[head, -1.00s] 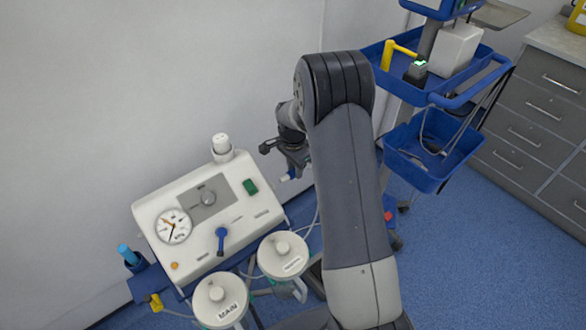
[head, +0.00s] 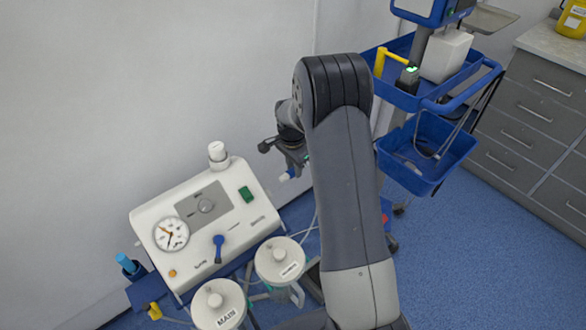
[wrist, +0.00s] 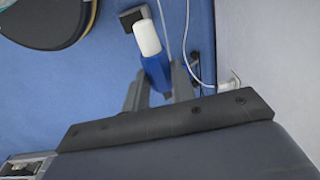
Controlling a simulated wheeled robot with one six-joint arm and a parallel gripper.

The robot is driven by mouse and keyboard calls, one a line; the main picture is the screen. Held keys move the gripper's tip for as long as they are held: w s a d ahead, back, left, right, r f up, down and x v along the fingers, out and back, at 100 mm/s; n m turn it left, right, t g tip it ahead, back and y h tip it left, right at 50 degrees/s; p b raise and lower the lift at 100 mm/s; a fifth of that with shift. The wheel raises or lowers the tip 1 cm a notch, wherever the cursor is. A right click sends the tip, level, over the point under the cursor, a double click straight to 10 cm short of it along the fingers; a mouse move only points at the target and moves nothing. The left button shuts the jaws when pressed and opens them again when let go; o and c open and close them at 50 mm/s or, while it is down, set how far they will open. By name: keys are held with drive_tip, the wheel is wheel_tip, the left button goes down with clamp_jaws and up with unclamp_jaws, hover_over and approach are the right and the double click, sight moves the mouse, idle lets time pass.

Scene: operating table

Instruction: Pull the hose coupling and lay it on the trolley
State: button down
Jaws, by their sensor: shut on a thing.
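The hose coupling is a short blue piece with a white end. In the wrist view the coupling (wrist: 156,70) sits between the two fingers of my gripper (wrist: 160,84), which is shut on it. In the head view my gripper (head: 296,163) is left of my forearm, and the coupling's pale end (head: 286,177) shows below it, clear of the suction unit. The blue trolley (head: 428,105) stands at the upper right, behind my arm, with an upper tray and a lower basket. My arm hides part of it.
A white suction unit (head: 180,222) with a gauge and knobs stands at the lower left, with two lidded jars (head: 280,262) before it. The upper tray holds a yellow-handled item (head: 388,58) and a white box (head: 446,55). Grey drawers (head: 535,120) stand at the right.

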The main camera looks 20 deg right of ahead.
drive_tip(key=shift+w+d+r+p, duration=0.1)
drive_tip(key=shift+d+r+p, duration=0.15)
drive_tip(key=shift+r+p, duration=0.45)
drive_tip(key=shift+w+d+r+p, duration=0.1)
drive_tip(key=shift+d+r+p, duration=0.15)
drive_tip(key=shift+r, duration=0.8)
drive_tip(key=shift+w+d+r+p, duration=0.1)
drive_tip(key=shift+d+r+p, duration=0.1)
drive_tip(key=shift+r+p, duration=0.5)
drive_tip(key=shift+r, duration=0.15)
drive_tip(key=shift+s+a+n, duration=0.5)
drive_tip(key=shift+s+n, duration=0.1)
drive_tip(key=shift+n, duration=0.2)
drive_tip(key=s+a+f+n, duration=0.2)
drive_tip(key=s+a+n, duration=0.3)
drive_tip(key=s+n, duration=0.5)
drive_tip(key=shift+a+n+y+p, duration=0.15)
drive_tip(key=shift+n+y+p, duration=0.25)
drive_tip(key=shift+n, duration=0.5)
drive_tip(key=shift+w, duration=0.1)
